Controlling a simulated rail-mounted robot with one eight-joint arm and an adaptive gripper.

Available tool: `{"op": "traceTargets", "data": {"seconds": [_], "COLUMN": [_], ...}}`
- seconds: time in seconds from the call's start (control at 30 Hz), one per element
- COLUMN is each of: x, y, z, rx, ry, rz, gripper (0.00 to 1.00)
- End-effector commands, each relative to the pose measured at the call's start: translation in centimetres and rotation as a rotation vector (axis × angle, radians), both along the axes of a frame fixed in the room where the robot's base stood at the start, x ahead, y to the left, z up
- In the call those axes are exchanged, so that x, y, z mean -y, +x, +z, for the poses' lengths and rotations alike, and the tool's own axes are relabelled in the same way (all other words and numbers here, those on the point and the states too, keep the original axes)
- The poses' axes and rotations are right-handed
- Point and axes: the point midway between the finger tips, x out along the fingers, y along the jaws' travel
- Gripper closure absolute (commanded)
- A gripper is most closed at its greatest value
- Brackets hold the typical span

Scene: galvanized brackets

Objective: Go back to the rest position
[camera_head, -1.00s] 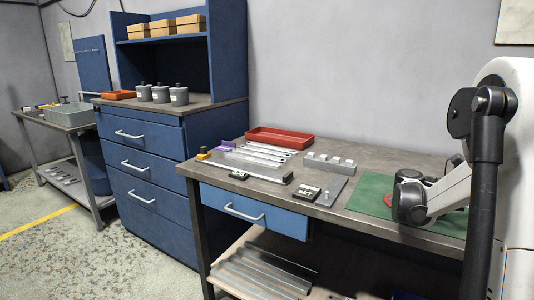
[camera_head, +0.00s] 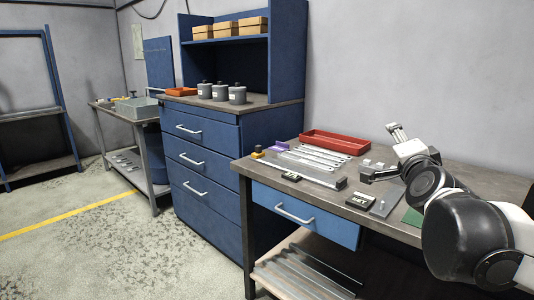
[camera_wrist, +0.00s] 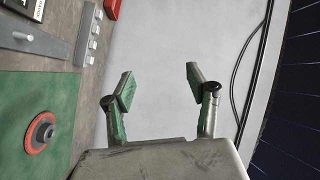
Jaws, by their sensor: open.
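My gripper (camera_head: 383,154) is open, with its two fingers spread apart, and it appears above the right part of the workbench (camera_head: 515,183) in the head view. In the wrist view my gripper (camera_wrist: 160,83) has nothing between its fingers, only grey wall behind them. Several galvanized strips (camera_head: 318,158) lie on the bench to the left of it. A red tray (camera_head: 335,142) lies behind them. My arm hides part of the bench and most of the green mat (camera_head: 412,217).
In the wrist view the green mat (camera_wrist: 45,95) carries a disc with a red rim (camera_wrist: 40,133). A metal plate with a knob (camera_wrist: 30,38) lies beside it. A blue drawer cabinet (camera_head: 200,165) with grey canisters (camera_head: 220,92) on top stands left. The floor in front is clear.

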Motion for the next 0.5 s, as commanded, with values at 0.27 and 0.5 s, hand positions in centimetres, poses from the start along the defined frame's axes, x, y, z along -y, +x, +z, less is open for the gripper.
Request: {"op": "traceTargets", "data": {"seconds": [0.27, 0.5], "x": [-10.6, -13.3], "y": [-8.4, -16.7], "z": [-10.6, -18.0], "rx": [-0.479, -0.779], "ry": [-0.453, -0.751], "rz": [0.344, 0.563], "gripper": [0.48, 0.48]}}
